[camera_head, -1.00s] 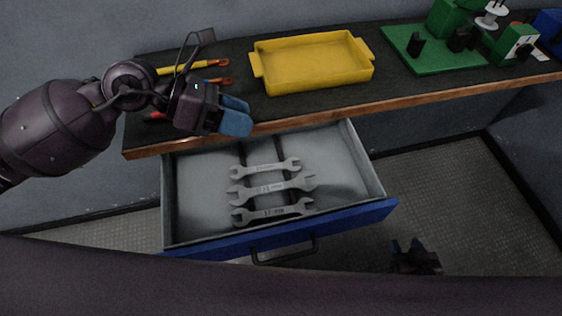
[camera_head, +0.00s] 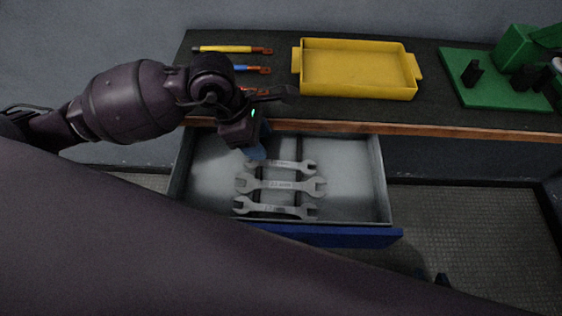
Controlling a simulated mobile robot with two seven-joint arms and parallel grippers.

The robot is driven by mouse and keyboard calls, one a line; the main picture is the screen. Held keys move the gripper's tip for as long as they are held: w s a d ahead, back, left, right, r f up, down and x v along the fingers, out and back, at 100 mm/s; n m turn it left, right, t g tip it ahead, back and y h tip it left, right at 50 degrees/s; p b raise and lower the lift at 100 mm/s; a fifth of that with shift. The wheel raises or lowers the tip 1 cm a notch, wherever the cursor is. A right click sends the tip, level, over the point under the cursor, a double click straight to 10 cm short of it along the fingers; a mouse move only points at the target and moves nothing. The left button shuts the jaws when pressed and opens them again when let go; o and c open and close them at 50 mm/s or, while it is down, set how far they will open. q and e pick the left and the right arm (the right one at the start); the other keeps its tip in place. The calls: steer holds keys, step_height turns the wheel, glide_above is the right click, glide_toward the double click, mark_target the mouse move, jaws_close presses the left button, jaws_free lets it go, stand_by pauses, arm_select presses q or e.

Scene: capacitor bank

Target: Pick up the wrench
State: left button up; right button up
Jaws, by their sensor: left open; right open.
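Three silver open-ended wrenches lie side by side in the open drawer (camera_head: 350,205): a back wrench (camera_head: 285,167), a middle wrench (camera_head: 282,186) and a front wrench (camera_head: 276,208). My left gripper (camera_head: 257,148) points down over the back left part of the drawer, close to the left end of the back wrench. It is open, and its blue fingertips are partly hidden by its own body. I cannot tell whether it touches the wrench. My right gripper (camera_head: 432,278) shows only as dark tips at the lower right, away from the drawer, and is open.
A dark workbench (camera_head: 440,118) with a wooden front edge stands above the drawer. On it are a yellow tray (camera_head: 357,70), several handled tools (camera_head: 225,49) and a green board (camera_head: 490,82) with parts.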

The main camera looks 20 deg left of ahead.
mark_target(280, 163)
arm_select(q)
steer(key=shift+x, duration=1)
steer(key=shift+d+b+x, duration=0.1)
steer(key=shift+b+x, duration=0.05)
steer(key=shift+x, duration=1.25)
steer(key=shift+d+b+x, duration=0.15)
steer(key=shift+x, duration=1.25)
steer(key=shift+w+r, duration=0.1)
steer(key=shift+w, duration=0.05)
jaws_close()
